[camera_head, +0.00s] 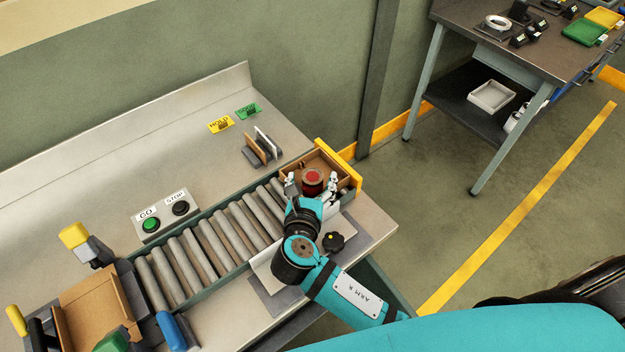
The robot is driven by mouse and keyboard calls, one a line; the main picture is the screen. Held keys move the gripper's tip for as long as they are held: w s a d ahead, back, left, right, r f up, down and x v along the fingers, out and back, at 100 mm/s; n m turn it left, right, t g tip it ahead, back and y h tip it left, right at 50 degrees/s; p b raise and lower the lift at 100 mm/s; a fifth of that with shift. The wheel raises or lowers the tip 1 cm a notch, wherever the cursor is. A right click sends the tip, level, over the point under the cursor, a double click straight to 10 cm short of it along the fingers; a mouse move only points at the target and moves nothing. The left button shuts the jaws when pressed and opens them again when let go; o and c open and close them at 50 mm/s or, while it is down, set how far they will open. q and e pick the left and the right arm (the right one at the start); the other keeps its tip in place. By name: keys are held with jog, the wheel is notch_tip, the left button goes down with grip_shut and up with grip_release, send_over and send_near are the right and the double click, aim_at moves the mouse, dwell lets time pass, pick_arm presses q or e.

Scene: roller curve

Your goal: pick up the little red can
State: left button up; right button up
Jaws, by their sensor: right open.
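The little red can (312,178) stands in a brown box at the right end of the roller conveyor. Its red top and a darker side show. My right gripper (312,186) is open, with one finger to the left of the can and one to its right. I cannot tell whether the fingers touch it. My right arm comes up from the bottom right and hides part of the box's near side. My left gripper is not in view.
The brown box (333,160) sits against a yellow end stop (340,163). The rollers (205,248) to the left are bare. A button box (164,216), card holder (262,148) and yellow and green labels lie behind. A black knob (333,241) stands near my arm.

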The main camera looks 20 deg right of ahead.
jog(key=x, duration=0.2)
jog(key=shift+w+d, duration=0.2)
jog(key=shift+w, duration=0.1)
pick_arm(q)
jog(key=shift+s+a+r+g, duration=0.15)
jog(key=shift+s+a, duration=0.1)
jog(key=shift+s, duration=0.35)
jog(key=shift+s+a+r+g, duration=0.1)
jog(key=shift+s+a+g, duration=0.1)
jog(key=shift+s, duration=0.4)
pick_arm(e)
jog(key=shift+s+a, duration=0.1)
jog(key=shift+c, duration=0.9)
jog(key=c, duration=1.1)
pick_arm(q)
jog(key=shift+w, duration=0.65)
pick_arm(e)
jog(key=shift+c, duration=0.5)
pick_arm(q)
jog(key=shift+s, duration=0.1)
pick_arm(e)
jog(key=shift+r, duration=0.1)
